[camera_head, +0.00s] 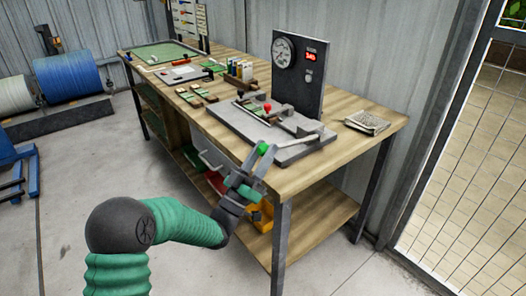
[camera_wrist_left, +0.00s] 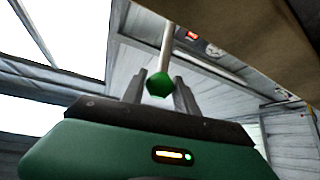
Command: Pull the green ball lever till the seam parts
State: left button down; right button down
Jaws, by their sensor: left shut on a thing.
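The green ball (camera_head: 263,149) sits on the end of a pale lever rod (camera_head: 294,143) that reaches out over the front edge of the bench from the grey tester base. My left gripper (camera_head: 258,160) comes up to it from the front left. In the left wrist view the green ball (camera_wrist_left: 159,85) lies between the two dark fingers, with its rod (camera_wrist_left: 167,40) rising above it. The left gripper is shut on the ball. The clamps (camera_head: 300,124) are small; the state of the seam cannot be made out. My right gripper is not in view.
A dark panel with a round gauge (camera_head: 284,53) and a red display (camera_head: 310,56) stands behind the base. A red knob (camera_head: 267,106) sits on the base. A wire tray (camera_head: 367,122) is at the right. The bench's front edge (camera_head: 283,192) is close to my gripper.

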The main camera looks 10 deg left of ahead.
pick_arm(q)
jog(key=shift+f, duration=0.2)
jog(key=c, duration=1.2)
grip_release()
jog(key=shift+w, duration=0.1)
jog(key=shift+o, duration=1.3)
jog(key=shift+w+f, duration=0.1)
jog(key=shift+w, duration=0.05)
jog(key=v, duration=1.7)
jog(key=shift+b, duration=0.3)
